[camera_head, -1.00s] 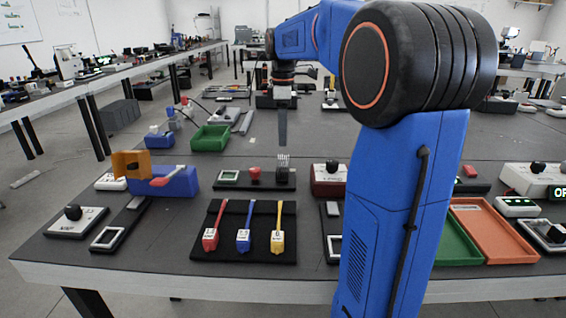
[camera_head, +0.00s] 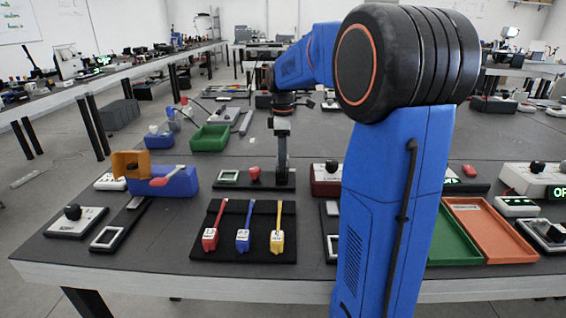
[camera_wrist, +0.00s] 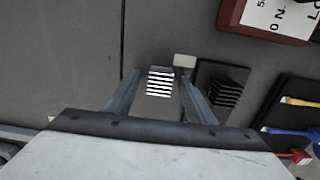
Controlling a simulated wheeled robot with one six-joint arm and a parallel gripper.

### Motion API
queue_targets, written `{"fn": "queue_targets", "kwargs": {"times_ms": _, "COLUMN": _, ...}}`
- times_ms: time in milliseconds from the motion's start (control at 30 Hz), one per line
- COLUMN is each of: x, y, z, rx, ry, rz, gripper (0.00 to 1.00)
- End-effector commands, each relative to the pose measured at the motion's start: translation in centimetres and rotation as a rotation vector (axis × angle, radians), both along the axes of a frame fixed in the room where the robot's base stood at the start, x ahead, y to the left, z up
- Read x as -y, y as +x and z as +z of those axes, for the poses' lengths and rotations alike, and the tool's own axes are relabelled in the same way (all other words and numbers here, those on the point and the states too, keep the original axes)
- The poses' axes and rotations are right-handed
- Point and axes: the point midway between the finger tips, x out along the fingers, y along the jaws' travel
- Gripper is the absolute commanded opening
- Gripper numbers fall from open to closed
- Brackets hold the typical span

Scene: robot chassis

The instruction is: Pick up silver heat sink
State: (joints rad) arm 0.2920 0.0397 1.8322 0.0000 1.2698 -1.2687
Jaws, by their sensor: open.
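The silver heat sink (camera_wrist: 160,84) shows its bright fins in the wrist view, between my two fingers. My gripper (camera_wrist: 160,92) is open, with a finger on each side of the heat sink and a visible gap to it. I cannot tell how far below the fingertips it sits. In the head view my gripper (camera_head: 281,180) points straight down over the right end of the dark holder (camera_head: 262,187), and its fingers hide the heat sink.
A dark red box (camera_head: 326,182) stands to the right. A black mat (camera_head: 260,217) with red, blue and yellow tools lies in front.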

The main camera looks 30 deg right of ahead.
Motion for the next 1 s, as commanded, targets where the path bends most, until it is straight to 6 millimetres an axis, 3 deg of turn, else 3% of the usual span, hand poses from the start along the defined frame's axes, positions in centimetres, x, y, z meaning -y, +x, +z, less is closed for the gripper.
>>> {"fn": "queue_targets", "kwargs": {"times_ms": 100, "x": 0.0, "y": 0.0, "z": 0.0, "rx": 0.0, "ry": 0.0, "rz": 0.0, "gripper": 0.5}}
{"fn": "queue_targets", "kwargs": {"times_ms": 133, "x": 0.0, "y": 0.0, "z": 0.0, "rx": 0.0, "ry": 0.0, "rz": 0.0, "gripper": 0.45}}
{"fn": "queue_targets", "kwargs": {"times_ms": 300, "x": 0.0, "y": 0.0, "z": 0.0, "rx": 0.0, "ry": 0.0, "rz": 0.0, "gripper": 0.06}}
{"fn": "queue_targets", "kwargs": {"times_ms": 667, "x": 0.0, "y": 0.1, "z": 0.6, "rx": 0.002, "ry": 0.0, "rz": 0.0, "gripper": 0.06}}
{"fn": "queue_targets", "kwargs": {"times_ms": 1000, "x": 0.0, "y": 0.1, "z": 6.2, "rx": 0.003, "ry": -0.001, "rz": 0.0, "gripper": 0.06}}
